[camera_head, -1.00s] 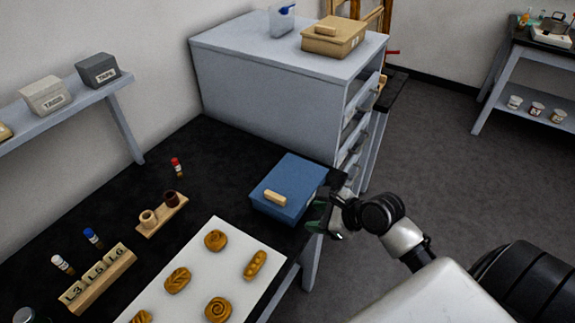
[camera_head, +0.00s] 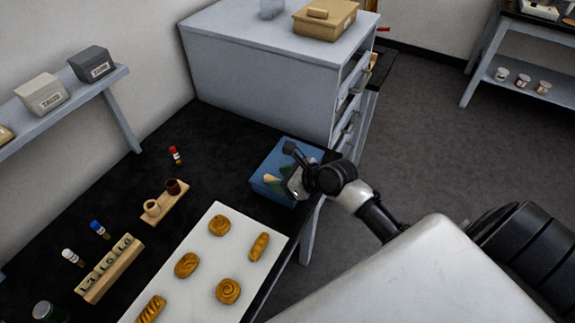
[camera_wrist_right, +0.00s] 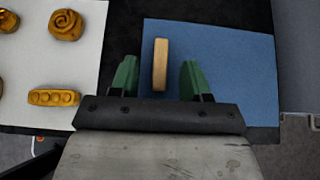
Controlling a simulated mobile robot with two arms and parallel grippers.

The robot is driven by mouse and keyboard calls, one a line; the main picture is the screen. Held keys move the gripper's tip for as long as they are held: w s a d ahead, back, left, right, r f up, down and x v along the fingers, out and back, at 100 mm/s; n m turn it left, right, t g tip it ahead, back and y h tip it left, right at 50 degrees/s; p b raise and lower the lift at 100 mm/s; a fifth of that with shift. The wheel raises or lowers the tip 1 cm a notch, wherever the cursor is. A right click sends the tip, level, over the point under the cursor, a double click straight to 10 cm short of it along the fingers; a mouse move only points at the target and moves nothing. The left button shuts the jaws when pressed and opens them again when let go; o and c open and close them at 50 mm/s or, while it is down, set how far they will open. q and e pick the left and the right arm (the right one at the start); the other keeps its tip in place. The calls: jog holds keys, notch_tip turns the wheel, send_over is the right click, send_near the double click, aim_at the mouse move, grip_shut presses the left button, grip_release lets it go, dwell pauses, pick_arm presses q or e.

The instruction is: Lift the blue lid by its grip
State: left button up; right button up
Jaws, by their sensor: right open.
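The blue lid (camera_head: 268,165) tops a box near the right end of the black table; it also fills the middle of the right wrist view (camera_wrist_right: 230,60). Its light wooden grip (camera_wrist_right: 160,64) stands up from the lid, and its end (camera_head: 271,180) shows in the head view. My right gripper (camera_head: 284,180) is over the lid, partly hiding it. In the right wrist view its green fingertips (camera_wrist_right: 158,78) are open, one on each side of the grip, with a gap on both sides. I cannot tell their height over the lid. My left gripper is not in view.
A white board (camera_head: 208,295) with several pastries lies left of the box. A grey drawer cabinet (camera_head: 260,80) stands close behind it, with a tan lidded box (camera_head: 325,24) on top. A wooden holder (camera_head: 165,204) with small cups stands further left.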

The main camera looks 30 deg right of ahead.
jog(key=shift+w+a+f, duration=0.25)
jog(key=shift+w+f, duration=0.15)
jog(key=shift+w, duration=0.1)
grip_shut()
jog(key=shift+r, duration=0.15)
jog(key=shift+r, duration=0.65)
notch_tip(320, 180, up, 3)
jog(key=s+d+r+p, duration=0.6)
jog(key=d+r+p, duration=0.3)
jog(key=r, duration=0.3)
jog(key=shift+d+r, duration=0.25)
jog(key=shift+d, duration=0.3)
